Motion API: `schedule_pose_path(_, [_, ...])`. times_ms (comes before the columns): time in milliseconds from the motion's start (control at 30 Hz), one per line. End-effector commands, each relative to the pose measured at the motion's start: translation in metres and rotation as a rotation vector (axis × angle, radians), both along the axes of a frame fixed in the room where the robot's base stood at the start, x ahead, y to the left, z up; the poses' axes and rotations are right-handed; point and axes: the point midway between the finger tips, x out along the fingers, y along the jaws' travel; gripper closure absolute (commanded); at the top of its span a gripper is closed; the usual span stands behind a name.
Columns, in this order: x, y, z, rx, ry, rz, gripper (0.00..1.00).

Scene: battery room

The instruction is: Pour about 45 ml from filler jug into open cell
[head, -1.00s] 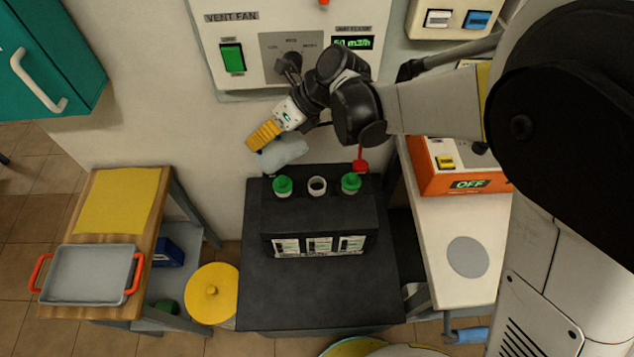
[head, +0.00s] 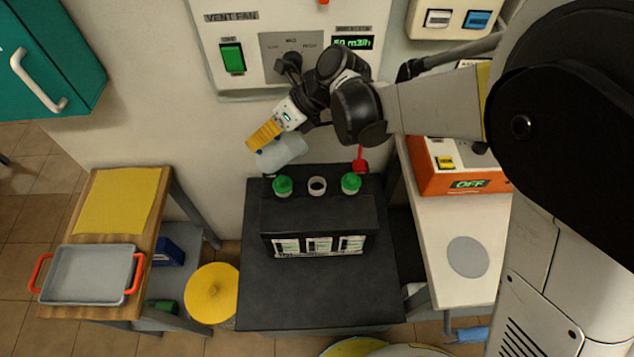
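The filler jug (head: 283,153) is a pale, translucent vessel at the end of my arm, tilted, above the back left of the black battery. My gripper (head: 264,136) has yellow fingers that lie against the jug's upper left side; it appears shut on the jug, though the grip itself is partly hidden. The open cell (head: 317,186) is the middle opening with a pale rim on the battery (head: 318,215). It lies between two cells with green caps (head: 282,186) (head: 351,184). The jug is to the left of and behind the open cell. Liquid in the jug cannot be made out.
A vent fan panel (head: 230,30) is on the wall behind my gripper. A red object (head: 360,160) stands behind the right cap. An orange charger (head: 455,172) sits on the right bench. A grey tray (head: 88,275) rests on the left cart.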

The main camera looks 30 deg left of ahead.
Motion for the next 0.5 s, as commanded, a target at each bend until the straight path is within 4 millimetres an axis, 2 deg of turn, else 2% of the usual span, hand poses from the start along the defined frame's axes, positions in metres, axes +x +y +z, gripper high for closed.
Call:
schedule_pose_path(267, [-0.0004, 0.0004, 0.0006, -0.005, -0.003, 0.001, 1.0])
schedule_pose_path(467, [-0.0037, 0.0049, 0.0022, -0.086, -0.051, 0.004, 1.0])
schedule_pose_path(500, [-0.0037, 0.0058, -0.0027, -0.106, -0.063, 0.004, 1.0])
